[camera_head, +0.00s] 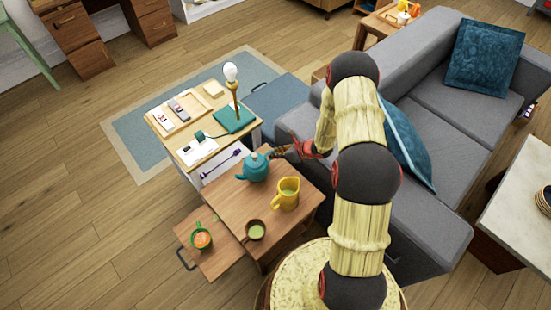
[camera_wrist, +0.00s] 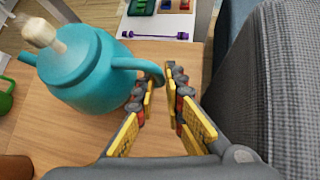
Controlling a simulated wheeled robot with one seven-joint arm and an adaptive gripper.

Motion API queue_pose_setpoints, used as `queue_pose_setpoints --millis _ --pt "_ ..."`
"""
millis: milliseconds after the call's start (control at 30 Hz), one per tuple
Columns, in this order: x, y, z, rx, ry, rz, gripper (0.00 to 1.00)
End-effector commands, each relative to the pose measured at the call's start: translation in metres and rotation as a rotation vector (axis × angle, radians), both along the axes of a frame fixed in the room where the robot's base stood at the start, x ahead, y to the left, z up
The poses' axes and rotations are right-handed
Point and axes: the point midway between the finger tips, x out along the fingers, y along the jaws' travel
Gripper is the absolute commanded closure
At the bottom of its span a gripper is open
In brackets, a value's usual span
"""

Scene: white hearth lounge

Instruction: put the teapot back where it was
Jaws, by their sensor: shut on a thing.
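The teal teapot (camera_head: 253,168) is at the back part of the small wooden table (camera_head: 232,203) in the head view. In the wrist view, the teapot (camera_wrist: 85,72) fills the upper left, with a pale lid knob and its handle toward me. My gripper (camera_head: 283,151) is at the teapot's right side. In the wrist view, my gripper (camera_wrist: 158,88) is shut on the handle, with a finger on each side. The teapot looks upright. I cannot tell whether its base touches the table.
A yellow pitcher (camera_head: 287,194), a brown cup (camera_head: 255,230) and a green mug (camera_head: 201,239) on the lower pull-out board (camera_head: 212,263) are close by. A white-sided desk (camera_head: 190,128) with a lamp (camera_head: 232,85) stands behind. The grey sofa (camera_head: 425,215) is on the right.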

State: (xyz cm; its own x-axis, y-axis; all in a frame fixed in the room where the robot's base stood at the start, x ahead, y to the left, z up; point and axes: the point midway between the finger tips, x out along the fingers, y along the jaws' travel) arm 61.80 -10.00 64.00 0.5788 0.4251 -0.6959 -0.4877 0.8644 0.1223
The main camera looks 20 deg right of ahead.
Motion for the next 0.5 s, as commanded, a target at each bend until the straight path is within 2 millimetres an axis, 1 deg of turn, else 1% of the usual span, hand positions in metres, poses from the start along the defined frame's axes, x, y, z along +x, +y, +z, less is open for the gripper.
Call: queue_pose_setpoints --millis 33,133,367,500 --pt "-0.001 0.001 -0.011 0.003 0.002 -0.001 1.00" --pt "0.000 0.000 -0.020 0.002 -0.001 -0.001 1.00" --pt "0.001 0.000 -0.019 0.001 -0.002 0.000 1.00" --pt "0.000 0.000 -0.022 0.001 -0.002 0.000 1.00"
